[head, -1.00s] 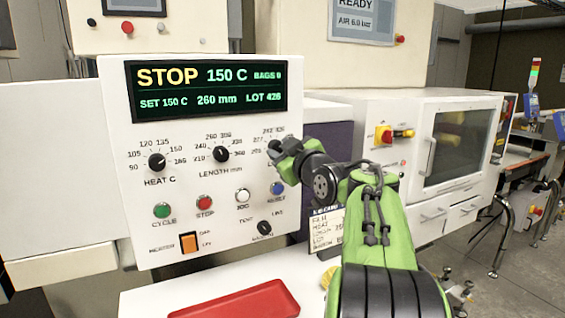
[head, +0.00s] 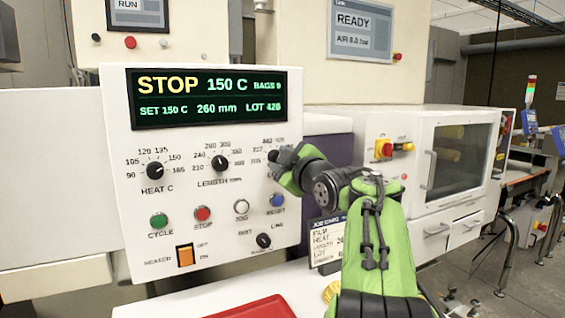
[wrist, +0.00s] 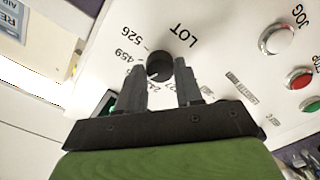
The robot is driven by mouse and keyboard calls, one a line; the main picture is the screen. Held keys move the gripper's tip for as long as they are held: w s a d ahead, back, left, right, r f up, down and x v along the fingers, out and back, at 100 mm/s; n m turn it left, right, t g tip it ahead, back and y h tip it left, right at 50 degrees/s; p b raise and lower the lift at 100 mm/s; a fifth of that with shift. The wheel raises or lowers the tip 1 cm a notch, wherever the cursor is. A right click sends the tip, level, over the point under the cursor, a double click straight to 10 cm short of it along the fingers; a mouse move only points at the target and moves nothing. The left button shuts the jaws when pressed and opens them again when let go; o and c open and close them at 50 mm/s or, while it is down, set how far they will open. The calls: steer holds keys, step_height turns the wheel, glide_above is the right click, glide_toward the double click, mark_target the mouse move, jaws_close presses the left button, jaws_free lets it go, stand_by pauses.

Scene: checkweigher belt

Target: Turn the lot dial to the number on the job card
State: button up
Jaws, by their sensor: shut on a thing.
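The lot dial is a dark round knob, seen in the wrist view (wrist: 159,66) under the printed word LOT, with scale numbers such as 459 and 526 around it. My gripper (wrist: 165,72) has its two fingers around this knob, shut on it. In the head view my gripper (head: 282,162) covers the dial at the panel's upper right. The display (head: 208,97) reads STOP, 150 C, 260 mm and a lot number that looks like 426 or 428. The job card (head: 325,242) stands below right of the panel; my arm hides its right side, and its lot value is not readable.
Heat knob (head: 155,170) and length knob (head: 220,163) sit left of the lot dial. Below are green (head: 158,221), red (head: 203,214), white (head: 241,207) and blue (head: 277,200) buttons, close to my gripper. A red tray (head: 255,308) lies at the front.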

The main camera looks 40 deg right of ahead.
steer(key=o, duration=1)
steer(key=shift+o, duration=0.2)
steer(key=v, duration=1.6)
